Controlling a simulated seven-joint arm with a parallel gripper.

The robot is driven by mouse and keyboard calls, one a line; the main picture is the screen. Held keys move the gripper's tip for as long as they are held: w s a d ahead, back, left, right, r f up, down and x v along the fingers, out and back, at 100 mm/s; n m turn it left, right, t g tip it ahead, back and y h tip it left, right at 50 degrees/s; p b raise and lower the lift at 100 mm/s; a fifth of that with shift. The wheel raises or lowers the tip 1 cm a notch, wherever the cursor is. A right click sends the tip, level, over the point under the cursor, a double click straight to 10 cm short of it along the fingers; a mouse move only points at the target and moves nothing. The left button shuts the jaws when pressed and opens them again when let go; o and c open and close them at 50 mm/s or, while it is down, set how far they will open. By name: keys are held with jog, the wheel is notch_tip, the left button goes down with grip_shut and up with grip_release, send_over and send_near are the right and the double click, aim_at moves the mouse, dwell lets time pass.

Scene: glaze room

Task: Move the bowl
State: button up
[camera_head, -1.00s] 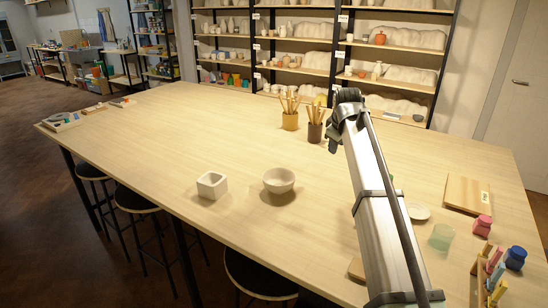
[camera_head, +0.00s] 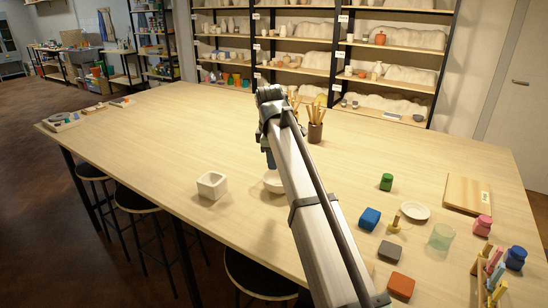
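The round white bowl (camera_head: 270,184) sits upright on the large wooden table, a little left of the middle. My arm crosses in front of it and hides its right side. Past the raised joint, the arm drops down behind its own link toward the bowl. My gripper is hidden behind the arm, so I cannot see whether it touches the bowl.
A white square dish (camera_head: 212,186) stands just left of the bowl. A brown cup of brushes (camera_head: 315,131) stands behind the arm. To the right are a blue block (camera_head: 369,219), a white saucer (camera_head: 415,211) and a wooden board (camera_head: 468,193).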

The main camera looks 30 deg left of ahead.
aim_at(276, 187)
jog(key=x, duration=1.3)
jog(key=shift+w+f, duration=0.1)
jog(key=shift+f, duration=0.3)
jog(key=shift+c, duration=0.5)
grip_shut()
